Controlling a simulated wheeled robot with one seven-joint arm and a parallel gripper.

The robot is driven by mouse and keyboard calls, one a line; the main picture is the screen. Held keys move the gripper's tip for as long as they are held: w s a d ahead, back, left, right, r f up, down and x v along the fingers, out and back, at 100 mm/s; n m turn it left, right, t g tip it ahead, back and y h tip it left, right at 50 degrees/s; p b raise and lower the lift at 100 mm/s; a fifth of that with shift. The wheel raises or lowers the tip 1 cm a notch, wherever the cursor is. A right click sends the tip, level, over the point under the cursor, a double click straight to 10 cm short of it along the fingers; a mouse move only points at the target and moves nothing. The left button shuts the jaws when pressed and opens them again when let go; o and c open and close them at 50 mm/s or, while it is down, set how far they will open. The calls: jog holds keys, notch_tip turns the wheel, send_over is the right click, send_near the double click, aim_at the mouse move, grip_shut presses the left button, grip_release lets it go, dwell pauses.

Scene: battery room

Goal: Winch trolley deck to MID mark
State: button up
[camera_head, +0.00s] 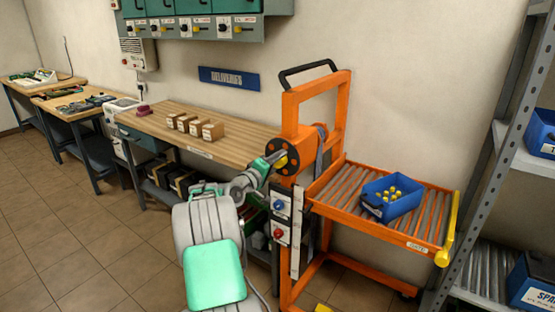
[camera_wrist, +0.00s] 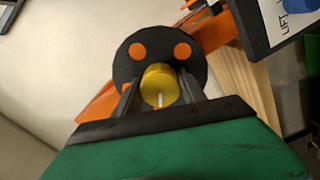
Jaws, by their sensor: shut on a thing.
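The orange winch trolley (camera_head: 338,105) stands against the wall right of the wooden bench. Its roller deck (camera_head: 333,187) carries a blue bin (camera_head: 405,207) holding several yellow-topped items. A black winch wheel with orange spots (camera_head: 285,148) sits on the trolley's left post; it also shows in the wrist view (camera_wrist: 135,52). My gripper (camera_head: 277,162) reaches the wheel from the front left. In the wrist view my gripper (camera_wrist: 158,92) is shut on the wheel's yellow knob (camera_wrist: 159,80). A panel with blue and red knobs (camera_head: 281,221) is on the post below. I cannot make out a MID mark.
The bench (camera_head: 230,137) left of the trolley holds several small cardboard boxes (camera_head: 189,124). A yellow handle (camera_head: 450,232) stands at the deck's right end. A grey shelf rack (camera_head: 487,170) with blue bins is close on the right. Tiled floor lies open at left.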

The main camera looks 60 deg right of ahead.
jog(key=n+p, duration=0.3)
jog(key=n, duration=0.3)
jog(key=shift+r+n, duration=0.15)
jog(key=shift+n, duration=0.15)
jog(key=n+p, duration=0.4)
jog(key=n, duration=0.2)
jog(key=n+p, duration=0.3)
jog(key=n, duration=0.3)
jog(key=shift+n, duration=0.4)
jog(key=n+p, duration=0.2)
jog(key=n, duration=0.3)
jog(key=shift+w+n+p, duration=0.1)
jog(key=shift+n+p, duration=0.3)
jog(key=o, duration=1.4)
